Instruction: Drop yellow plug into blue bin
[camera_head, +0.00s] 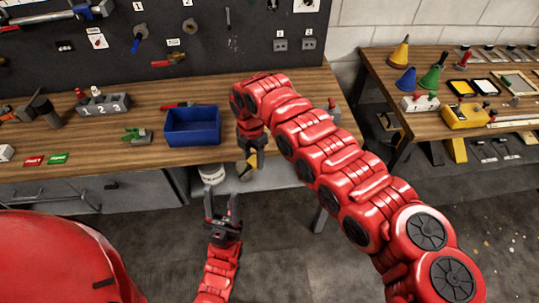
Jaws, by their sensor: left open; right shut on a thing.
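The blue bin (193,140) sits near the front edge of the wooden workbench, left of my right gripper. My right gripper (250,166) points down just off the bench's front edge, to the right of the bin. It is shut on a small yellow piece, the yellow plug (252,160), most of which the fingers hide. My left gripper (222,207) is open and empty, pointing up in front of the bench and below the bin's level in the picture.
The workbench (90,152) holds a grey numbered block (104,105), a green tool (137,134) and red and green tags (58,158). A second table (400,75) at right carries coloured cones.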

